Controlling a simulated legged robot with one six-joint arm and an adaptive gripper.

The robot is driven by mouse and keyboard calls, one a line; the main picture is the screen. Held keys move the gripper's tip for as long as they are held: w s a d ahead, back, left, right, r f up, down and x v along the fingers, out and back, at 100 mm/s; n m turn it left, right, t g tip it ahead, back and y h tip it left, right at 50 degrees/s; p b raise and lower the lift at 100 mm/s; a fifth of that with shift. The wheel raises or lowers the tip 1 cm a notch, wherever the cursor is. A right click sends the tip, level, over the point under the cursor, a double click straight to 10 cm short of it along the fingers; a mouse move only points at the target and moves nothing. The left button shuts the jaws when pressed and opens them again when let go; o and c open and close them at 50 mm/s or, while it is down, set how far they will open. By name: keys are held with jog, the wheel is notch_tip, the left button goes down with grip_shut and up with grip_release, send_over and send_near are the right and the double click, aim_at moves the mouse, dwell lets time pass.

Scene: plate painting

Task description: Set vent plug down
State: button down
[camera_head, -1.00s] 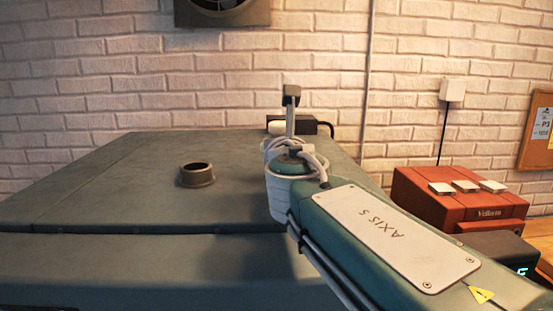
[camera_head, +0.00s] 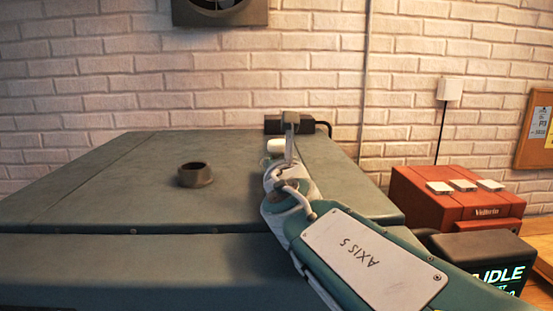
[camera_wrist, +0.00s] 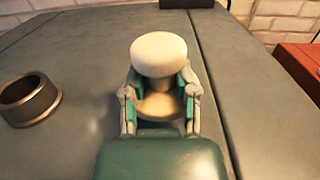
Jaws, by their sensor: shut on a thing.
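The vent plug (camera_wrist: 158,55) has a wide, round white cap over a tan lower part. In the wrist view it is upright between the two fingers of my gripper (camera_wrist: 160,92), which is shut on it. In the head view the white cap of the plug (camera_head: 286,145) shows just beyond my wrist, over the right part of the grey-green housing top (camera_head: 110,185). The plug is close to that surface, but I cannot tell if it touches. My fingers are mostly hidden by my arm in the head view.
A dark round vent collar (camera_head: 195,175) stands open on the housing, left of my gripper; it also shows in the wrist view (camera_wrist: 30,100). A black box (camera_head: 275,124) sits at the back edge. A red box (camera_head: 450,200) and a display (camera_head: 490,260) stand at the right.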

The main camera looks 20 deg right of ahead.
jog(key=shift+w+f, duration=0.1)
jog(key=shift+f, duration=0.65)
jog(key=shift+c, duration=2)
grip_release()
jog(key=shift+a+f, duration=0.1)
jog(key=shift+r, duration=0.6)
jog(key=s, duration=0.4)
jog(key=s+a, duration=0.1)
jog(key=s, duration=0.6)
jog(key=shift+s+a+r, duration=0.15)
jog(key=shift+s+a, duration=0.2)
jog(key=shift+s, duration=0.25)
